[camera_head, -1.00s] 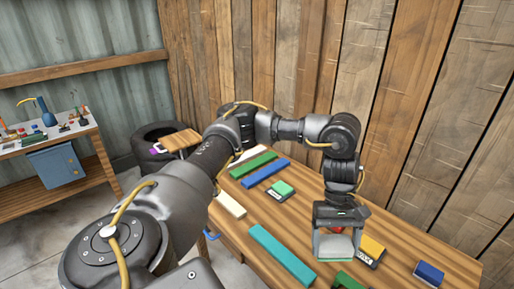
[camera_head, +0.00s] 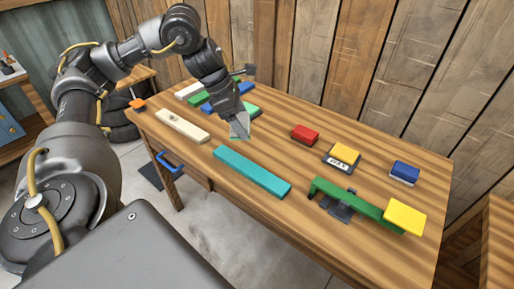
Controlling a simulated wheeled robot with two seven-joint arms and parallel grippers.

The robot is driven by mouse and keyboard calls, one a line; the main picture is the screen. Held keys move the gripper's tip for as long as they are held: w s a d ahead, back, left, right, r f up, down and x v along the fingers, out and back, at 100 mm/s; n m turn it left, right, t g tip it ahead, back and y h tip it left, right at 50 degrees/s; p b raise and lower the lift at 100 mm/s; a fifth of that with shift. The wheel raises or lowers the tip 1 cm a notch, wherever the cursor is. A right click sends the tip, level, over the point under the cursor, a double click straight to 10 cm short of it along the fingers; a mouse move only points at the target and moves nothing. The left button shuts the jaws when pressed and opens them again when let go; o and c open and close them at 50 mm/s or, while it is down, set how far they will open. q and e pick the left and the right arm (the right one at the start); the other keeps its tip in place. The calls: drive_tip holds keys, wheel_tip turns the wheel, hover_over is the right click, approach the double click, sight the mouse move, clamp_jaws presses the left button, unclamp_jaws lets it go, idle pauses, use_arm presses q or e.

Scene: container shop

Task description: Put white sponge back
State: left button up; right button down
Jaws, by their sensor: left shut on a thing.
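My left gripper (camera_head: 238,122) is over the far left part of the wooden table, pointing down and shut on a pale grey-white piece (camera_head: 240,127). This piece looks like the white sponge, but the fingers partly cover it. It is just in front of a blue and green group of pieces (camera_head: 250,108), and I cannot tell whether it touches the table. My right gripper is not in view.
On the table (camera_head: 230,215) lie a cream bar (camera_head: 182,125), a teal bar (camera_head: 252,172), a red block (camera_head: 305,135), a yellow block on a labelled dark base (camera_head: 343,156), a blue-and-white block (camera_head: 404,173), and a green bar (camera_head: 350,200) beside another yellow block (camera_head: 405,217).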

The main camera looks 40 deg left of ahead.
use_arm(q)
drive_tip(key=shift+s+a+f+n, duration=0.1)
drive_tip(key=shift+a+f+n, duration=0.2)
drive_tip(key=shift+a+n, duration=0.25)
drive_tip(key=shift+a+t, duration=0.2)
drive_tip(key=shift+t, duration=0.1)
drive_tip(key=shift+a, duration=0.1)
drive_tip(key=shift+w+f, duration=0.1)
drive_tip(key=shift+w, duration=0.2)
drive_tip(key=w+a+f, duration=0.1)
drive_tip(key=w+f, duration=0.1)
drive_tip(key=w, duration=0.2)
drive_tip(key=w+a+f+b, duration=0.1)
drive_tip(key=w+f, duration=0.2)
drive_tip(key=w, duration=0.1)
drive_tip(key=w+a+f, duration=0.1)
drive_tip(key=w+f, duration=0.2)
drive_tip(key=w, duration=0.1)
drive_tip(key=shift+a+f, duration=0.1)
drive_tip(key=shift+f, duration=0.15)
drive_tip(key=shift+w+a+f, duration=0.15)
drive_tip(key=shift+w+f, duration=0.25)
drive_tip(key=shift+f, duration=0.25)
wheel_tip(320, 180, down, 3)
drive_tip(key=shift+r, duration=0.1)
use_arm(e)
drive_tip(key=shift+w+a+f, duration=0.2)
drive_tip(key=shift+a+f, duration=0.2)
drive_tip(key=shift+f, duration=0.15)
